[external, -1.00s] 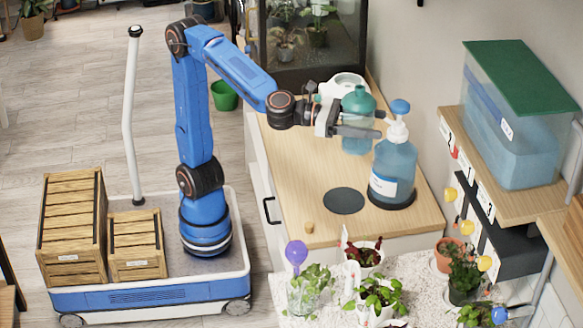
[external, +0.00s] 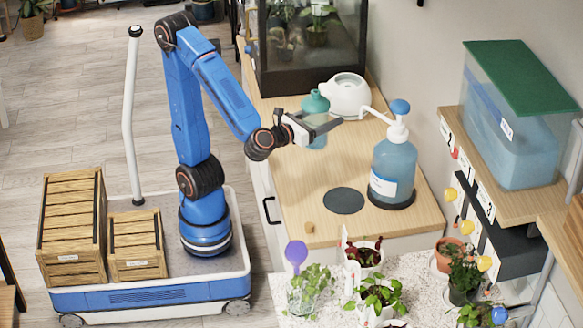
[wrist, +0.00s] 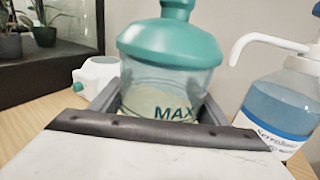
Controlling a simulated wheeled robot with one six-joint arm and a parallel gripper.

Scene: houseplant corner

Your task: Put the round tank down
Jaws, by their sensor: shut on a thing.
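The round tank (external: 316,104) has a teal domed lid and a clear bluish body. In the wrist view the tank (wrist: 170,82) shows "MAX" printed on its front and stands upright between the grey jaws. My gripper (external: 330,124) is shut on the tank, over the rear part of the wooden counter. The tank is left of the white rounded base unit (external: 347,95) in the external view. Its underside is partly hidden, so I cannot tell whether it touches the counter.
A blue pump bottle (external: 393,165) stands on a black round mat, its spout pointing towards my gripper. An empty black round mat (external: 343,201) lies to its left. A dark-framed glass case (external: 310,78) stands behind. The counter's middle (external: 300,185) is clear.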

